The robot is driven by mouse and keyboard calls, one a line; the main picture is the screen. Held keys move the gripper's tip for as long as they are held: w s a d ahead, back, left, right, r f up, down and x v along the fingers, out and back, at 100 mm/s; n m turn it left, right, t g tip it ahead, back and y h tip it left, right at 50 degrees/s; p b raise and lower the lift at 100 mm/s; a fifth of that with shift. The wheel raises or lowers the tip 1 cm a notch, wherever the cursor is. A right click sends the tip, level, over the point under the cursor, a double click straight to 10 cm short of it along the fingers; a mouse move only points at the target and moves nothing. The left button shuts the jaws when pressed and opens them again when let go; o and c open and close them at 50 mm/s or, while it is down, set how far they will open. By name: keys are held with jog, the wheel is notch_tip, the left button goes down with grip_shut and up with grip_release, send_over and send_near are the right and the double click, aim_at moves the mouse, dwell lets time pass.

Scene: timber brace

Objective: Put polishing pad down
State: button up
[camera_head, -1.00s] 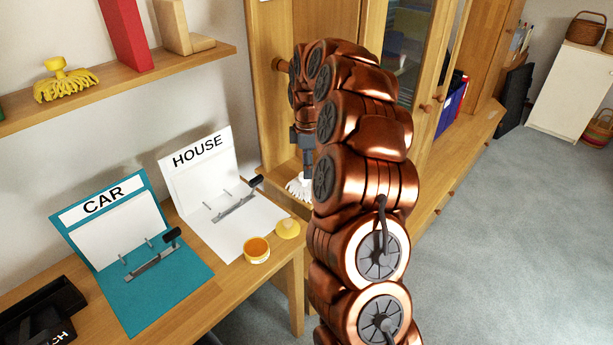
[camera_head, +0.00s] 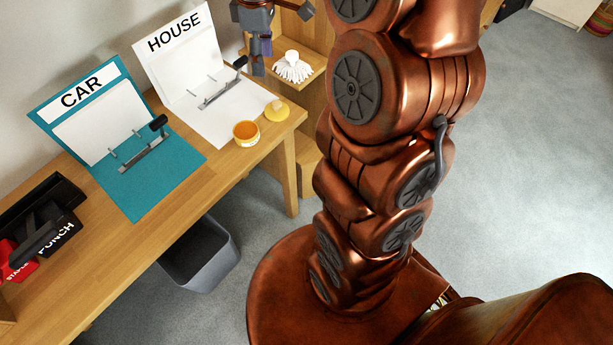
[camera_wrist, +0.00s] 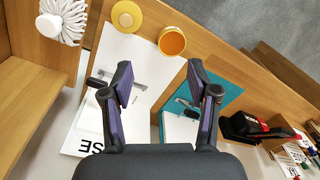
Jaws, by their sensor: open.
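The polishing pad, a white fringed pad with a round knob on top (camera_head: 292,67), sits on a low wooden shelf (camera_head: 312,84) beside the desk's far end. It also shows at the top left of the wrist view (camera_wrist: 62,22). My gripper (camera_head: 258,66) is left of the pad in the head view, over the desk's far end. In the wrist view my gripper's (camera_wrist: 159,80) two fingers are spread with nothing between them. The pad stands apart from the fingers.
On the desk (camera_head: 180,215) stand a white HOUSE binder (camera_head: 228,120) and a teal CAR binder (camera_head: 150,190). An open yellow tin (camera_head: 246,135) and its lid (camera_head: 277,110) stand near the edge. A black punch (camera_head: 52,238) is at left; a grey bin (camera_head: 200,255) is below.

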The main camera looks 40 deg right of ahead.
jog(key=s+a+f+m, duration=0.1)
jog(key=s+a+m, duration=0.2)
jog(key=s, duration=0.6)
jog(key=s+a+f+m+g, duration=0.1)
jog(key=s+a+m, duration=0.2)
jog(key=s, duration=0.6)
jog(key=s+a+f+m, duration=0.1)
jog(key=s+a+m, duration=0.1)
jog(key=s, duration=0.8)
jog(key=shift+a+f+m+h, duration=0.2)
jog(key=shift+a+m+h, duration=0.15)
jog(key=shift+a, duration=0.45)
